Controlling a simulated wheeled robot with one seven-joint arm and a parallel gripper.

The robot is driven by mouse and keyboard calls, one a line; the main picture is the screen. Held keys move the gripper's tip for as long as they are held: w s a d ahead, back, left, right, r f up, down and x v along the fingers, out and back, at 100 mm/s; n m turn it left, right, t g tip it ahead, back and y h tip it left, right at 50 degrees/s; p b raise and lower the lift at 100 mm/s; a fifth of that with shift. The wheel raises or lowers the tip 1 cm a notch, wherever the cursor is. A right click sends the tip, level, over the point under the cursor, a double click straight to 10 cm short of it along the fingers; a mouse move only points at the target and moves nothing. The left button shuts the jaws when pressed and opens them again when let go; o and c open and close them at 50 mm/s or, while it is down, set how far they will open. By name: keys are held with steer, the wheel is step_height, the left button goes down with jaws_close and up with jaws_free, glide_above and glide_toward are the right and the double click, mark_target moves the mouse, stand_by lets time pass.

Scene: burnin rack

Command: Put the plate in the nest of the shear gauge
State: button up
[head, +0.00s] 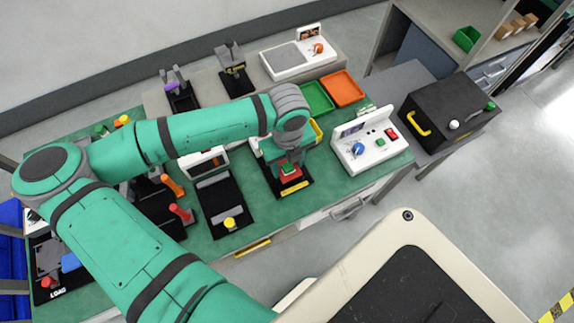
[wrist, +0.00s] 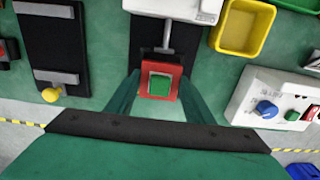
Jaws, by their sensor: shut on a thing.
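The plate (wrist: 160,87), a red square piece with a green centre in a pale outline, is between the two fingers of my gripper (wrist: 160,82) in the wrist view. My gripper is shut on it. In the head view the red plate (head: 291,178) shows under my gripper (head: 288,166), over the front of a black base. This appears to be the shear gauge (wrist: 145,48), with a grey rod reaching from its white head toward the plate. The nest is hidden under the plate, and I cannot tell whether the plate touches it.
A black fixture with a yellow knob (head: 230,223) stands to the left. A white box with a blue knob (head: 358,149) stands to the right. A yellow bin (wrist: 243,27) and green and orange trays (head: 342,88) lie behind. Green bench top is clear between them.

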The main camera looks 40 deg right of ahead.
step_height(320, 180, down, 3)
steer(key=shift+w+r, duration=0.15)
steer(key=shift+r, duration=0.05)
steer(key=shift+s+f, duration=0.2)
steer(key=shift+f, duration=0.15)
steer(key=o, duration=1.1)
step_height(320, 180, up, 12)
steer(key=shift+r, duration=0.15)
